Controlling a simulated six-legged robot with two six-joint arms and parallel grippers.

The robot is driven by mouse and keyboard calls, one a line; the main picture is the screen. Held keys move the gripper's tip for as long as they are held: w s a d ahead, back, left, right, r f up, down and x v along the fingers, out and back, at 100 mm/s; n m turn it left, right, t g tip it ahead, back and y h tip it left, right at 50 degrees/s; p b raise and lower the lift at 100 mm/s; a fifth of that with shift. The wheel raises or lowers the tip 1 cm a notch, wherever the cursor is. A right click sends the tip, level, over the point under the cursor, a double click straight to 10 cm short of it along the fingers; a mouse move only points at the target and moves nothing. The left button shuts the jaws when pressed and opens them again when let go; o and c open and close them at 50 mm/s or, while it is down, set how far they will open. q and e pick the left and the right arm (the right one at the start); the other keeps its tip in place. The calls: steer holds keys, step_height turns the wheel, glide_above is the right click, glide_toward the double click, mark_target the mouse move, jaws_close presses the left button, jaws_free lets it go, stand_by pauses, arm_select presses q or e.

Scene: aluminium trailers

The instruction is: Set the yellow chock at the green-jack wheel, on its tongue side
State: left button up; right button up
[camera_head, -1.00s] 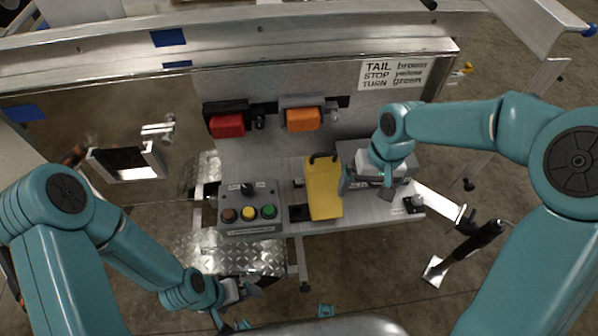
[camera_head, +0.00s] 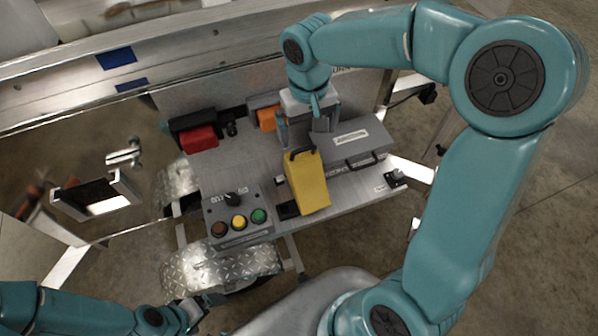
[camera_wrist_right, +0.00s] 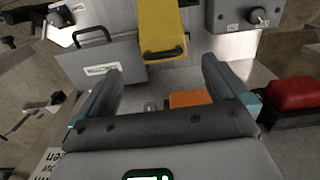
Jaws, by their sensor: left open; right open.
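The yellow chock (camera_head: 307,184) stands on the grey shelf (camera_head: 350,192), its black handle at the end toward the panel. It also shows in the right wrist view (camera_wrist_right: 158,22), just beyond my fingertips. My right gripper (camera_head: 308,128) is open and empty above and behind the handle; in the wrist view its fingers (camera_wrist_right: 158,72) are spread to either side of the handle's line, apart from it. My left gripper (camera_head: 200,305) is open low at the bottom left, near a diamond-plate fender (camera_head: 222,272). I cannot make out the wheel or a green jack.
The button box (camera_head: 238,220) sits left of the chock, a grey case (camera_head: 350,145) to its right. Red (camera_head: 198,138) and orange (camera_head: 267,118) lamps are behind. A second diamond-plate fender (camera_head: 176,185) is at left. Open floor (camera_head: 520,210) lies at right.

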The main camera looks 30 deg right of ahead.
glide_above(306, 164)
steer(key=f, duration=0.7)
steer(key=shift+d+f, duration=0.2)
steer(key=shift+f, duration=0.15)
steer(key=f, duration=0.5)
steer(key=shift+a+f, duration=0.2)
steer(key=shift+s, duration=0.1)
steer(key=c, duration=1.5)
steer(key=shift+r, duration=0.1)
steer(key=shift+c, duration=0.8)
steer(key=shift+r, duration=0.1)
